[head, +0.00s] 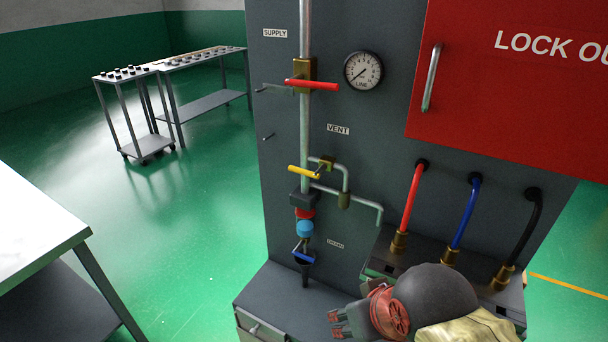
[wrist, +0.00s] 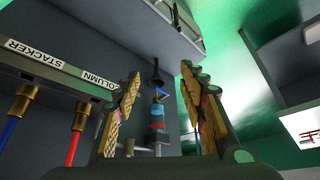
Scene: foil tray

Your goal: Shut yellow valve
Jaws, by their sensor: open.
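The lever lies nearly level, dipping slightly to the right, and crosses in front of the vertical pipe. My gripper (head: 338,321) shows at the bottom of the head view, lower than the lever and apart from it. In the wrist view my gripper (wrist: 160,95) is open, its two yellow-padded fingers spread with nothing held. The yellow lever cannot be made out clearly there.
A red lever (head: 313,85) and gauge (head: 363,71) are above. Red (head: 411,198), blue (head: 464,212) and black hoses (head: 521,228) stand right. A table (head: 40,235) is left.

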